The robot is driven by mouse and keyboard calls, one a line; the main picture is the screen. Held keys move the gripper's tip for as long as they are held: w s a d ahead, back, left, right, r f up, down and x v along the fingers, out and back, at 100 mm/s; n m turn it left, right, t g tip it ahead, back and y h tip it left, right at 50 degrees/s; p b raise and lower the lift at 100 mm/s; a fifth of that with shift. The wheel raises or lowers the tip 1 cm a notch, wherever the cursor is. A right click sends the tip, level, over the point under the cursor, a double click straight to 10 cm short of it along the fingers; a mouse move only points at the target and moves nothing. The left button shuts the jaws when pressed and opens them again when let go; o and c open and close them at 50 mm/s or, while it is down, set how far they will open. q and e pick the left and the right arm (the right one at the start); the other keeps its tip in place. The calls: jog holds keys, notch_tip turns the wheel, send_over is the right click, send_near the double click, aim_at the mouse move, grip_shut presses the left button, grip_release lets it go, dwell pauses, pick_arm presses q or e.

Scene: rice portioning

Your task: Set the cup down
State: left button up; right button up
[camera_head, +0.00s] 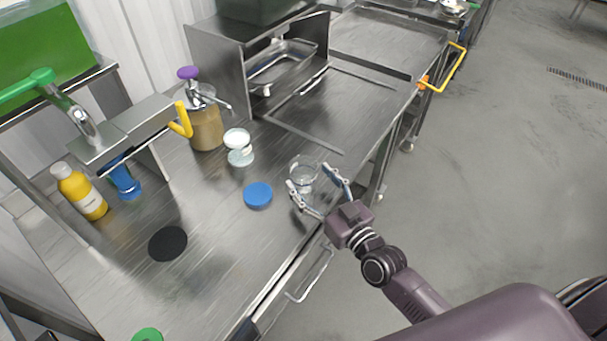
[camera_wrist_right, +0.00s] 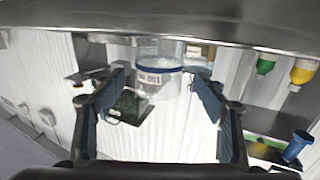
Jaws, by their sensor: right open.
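A clear cup (camera_head: 303,174) stands on the steel counter (camera_head: 215,225), close to its right edge. My right gripper (camera_head: 308,176) is open, with one finger on either side of the cup. In the right wrist view, which is upside down, the cup (camera_wrist_right: 160,62) sits between the two spread fingers (camera_wrist_right: 160,85) and touches the counter surface at the top. Whether either finger touches the cup is hard to tell. Dark marks and a white shape show on or through the cup there. My left gripper is not in view.
A blue disc (camera_head: 257,195) lies left of the cup, and a small jar with a white top (camera_head: 239,148) stands behind it. A pump dispenser (camera_head: 206,125), a yellow bottle (camera_head: 80,192) and a black disc (camera_head: 168,244) are farther left. The front counter is mostly clear.

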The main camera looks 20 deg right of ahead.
aim_at(298, 164)
jog(key=x, duration=0.3)
jog(key=shift+w+r+p, duration=0.15)
jog(key=shift+w+p, duration=0.05)
jog(key=shift+p, duration=0.15)
jog(key=shift+w, duration=0.25)
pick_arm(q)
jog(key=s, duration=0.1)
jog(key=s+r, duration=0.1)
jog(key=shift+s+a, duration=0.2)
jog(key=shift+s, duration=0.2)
pick_arm(e)
jog(key=shift+s, duration=0.1)
jog(key=shift+c, duration=1.4)
jog(key=c, duration=1)
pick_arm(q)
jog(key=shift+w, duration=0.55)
pick_arm(e)
jog(key=shift+o, duration=0.2)
